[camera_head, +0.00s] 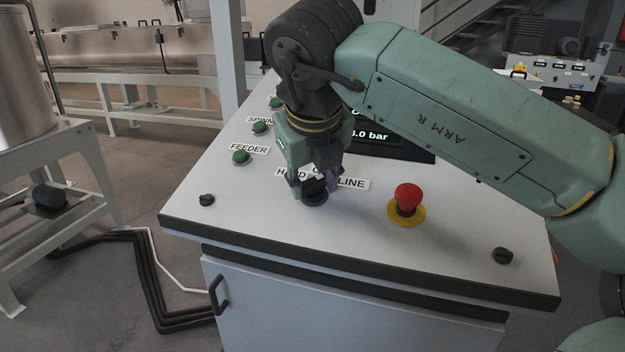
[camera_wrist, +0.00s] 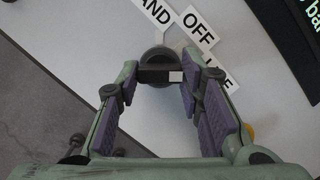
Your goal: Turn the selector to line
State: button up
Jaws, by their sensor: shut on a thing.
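The selector (camera_head: 315,199) is a round black knob on the sloping panel top, below the labels. In the wrist view the selector (camera_wrist: 155,77) shows a raised dark bar with a white mark at its right end, on the LINE side. My gripper (camera_head: 315,185) points down over it. In the wrist view my gripper (camera_wrist: 158,78) has its purple-padded fingers on both ends of the bar, shut on it. The LINE label (camera_head: 352,183) shows at right; its wrist view is partly hidden by a finger. The OFF label (camera_wrist: 198,27) and HAND label (camera_wrist: 157,11) are beyond the knob.
A red emergency button (camera_head: 408,198) on a yellow base stands to the right of the selector. Green buttons, including one at FEEDER (camera_head: 241,157), line the left. A dark display (camera_head: 395,143) lies behind, partly covered by my arm.

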jog(key=o, duration=1.2)
jog(key=shift+c, duration=0.2)
jog(key=v, duration=0.7)
jog(key=shift+s+r, duration=0.15)
